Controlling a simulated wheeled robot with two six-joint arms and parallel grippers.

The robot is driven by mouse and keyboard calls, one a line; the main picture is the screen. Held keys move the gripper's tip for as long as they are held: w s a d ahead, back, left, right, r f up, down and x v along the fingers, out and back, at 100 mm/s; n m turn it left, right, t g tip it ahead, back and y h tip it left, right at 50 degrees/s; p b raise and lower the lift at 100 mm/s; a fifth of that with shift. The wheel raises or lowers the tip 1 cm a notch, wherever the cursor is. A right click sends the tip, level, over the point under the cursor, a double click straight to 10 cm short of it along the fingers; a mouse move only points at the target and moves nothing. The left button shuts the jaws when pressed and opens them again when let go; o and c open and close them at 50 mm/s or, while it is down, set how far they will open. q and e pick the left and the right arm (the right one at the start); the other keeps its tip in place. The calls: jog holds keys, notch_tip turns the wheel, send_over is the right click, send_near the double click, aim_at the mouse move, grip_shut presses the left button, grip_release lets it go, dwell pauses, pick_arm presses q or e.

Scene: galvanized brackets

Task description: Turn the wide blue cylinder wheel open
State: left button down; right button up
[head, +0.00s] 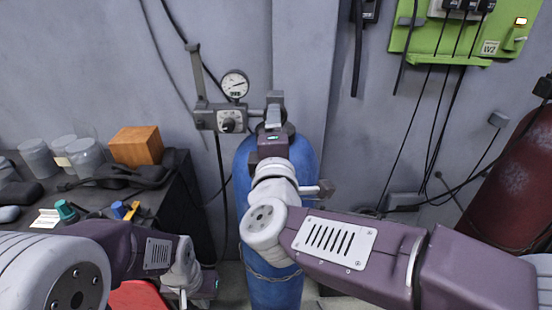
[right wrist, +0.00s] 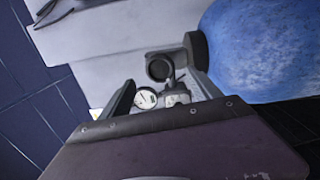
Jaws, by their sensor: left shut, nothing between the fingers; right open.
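The wide blue cylinder (head: 244,180) stands upright against the wall, and its blue side fills the right of the right wrist view (right wrist: 265,50). In the head view its valve top (head: 275,97) is partly covered by my right gripper (head: 272,122), and I cannot make out the wheel clearly. In the right wrist view the right gripper (right wrist: 165,95) is open, with a gauge seen beyond its fingers. I cannot tell whether it touches the wheel. My left gripper (head: 207,285) is low at the left, shut and empty, away from the cylinder; its fingertips are hard to see.
A regulator (head: 205,117) with a gauge (head: 235,84) sits left of the valve. A dark bench (head: 178,200) at left carries jars and a wooden block (head: 136,145). A red cylinder (head: 510,190) stands at right. A green panel (head: 425,38) with hanging cables is above.

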pick_arm(q)
notch_tip(320, 180, down, 4)
jog(key=shift+w+r+b, duration=0.1)
jog(key=shift+w+b, duration=0.05)
jog(key=shift+b, duration=0.95)
pick_arm(e)
jog(key=shift+s, duration=0.75)
jog(key=shift+s, duration=0.1)
